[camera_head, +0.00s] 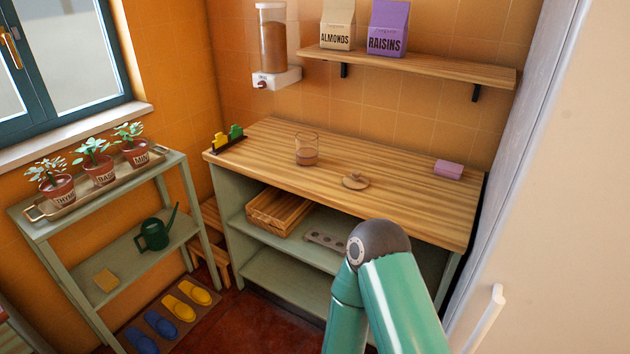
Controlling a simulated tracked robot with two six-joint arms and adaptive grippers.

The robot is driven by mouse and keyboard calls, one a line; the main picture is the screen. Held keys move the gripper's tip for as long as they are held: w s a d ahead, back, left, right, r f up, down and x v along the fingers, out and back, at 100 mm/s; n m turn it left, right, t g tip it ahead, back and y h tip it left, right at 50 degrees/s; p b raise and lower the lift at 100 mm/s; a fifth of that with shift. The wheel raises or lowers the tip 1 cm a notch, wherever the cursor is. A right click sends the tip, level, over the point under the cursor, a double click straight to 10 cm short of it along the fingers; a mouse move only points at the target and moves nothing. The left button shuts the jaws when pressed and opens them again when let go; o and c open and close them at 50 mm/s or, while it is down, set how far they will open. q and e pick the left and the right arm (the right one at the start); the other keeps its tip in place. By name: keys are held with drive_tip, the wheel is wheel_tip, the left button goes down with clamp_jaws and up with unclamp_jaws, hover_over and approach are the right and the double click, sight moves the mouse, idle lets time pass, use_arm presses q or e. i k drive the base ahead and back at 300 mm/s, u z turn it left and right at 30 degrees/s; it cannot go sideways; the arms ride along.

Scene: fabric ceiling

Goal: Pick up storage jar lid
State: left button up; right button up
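The storage jar lid (355,181) is a small round wooden disc with a knob. It lies flat on the wooden counter (410,208), apart from the jar. The clear glass storage jar (306,150) stands upright and uncovered to the left of the lid, with some brown content at its bottom. A green arm link of mine with a dark joint rises in front of the counter, below the lid in the picture. Neither of my grippers shows in this view.
A pink block (448,169) lies at the counter's right end, and a dark holder with yellow and green pieces (229,139) at its left end. A shelf (420,67) and a dispenser (273,50) hang above. The counter around the lid is clear.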

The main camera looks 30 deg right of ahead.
sight(356, 180)
drive_tip(key=z, duration=0.6)
drive_tip(key=i, duration=0.15)
drive_tip(key=u, duration=2.35)
drive_tip(key=i, duration=1.55)
drive_tip(key=z, duration=1.55)
drive_tip(key=i, duration=0.15)
drive_tip(key=z, duration=2.1)
drive_tip(key=i, duration=0.55)
drive_tip(key=z, duration=0.35)
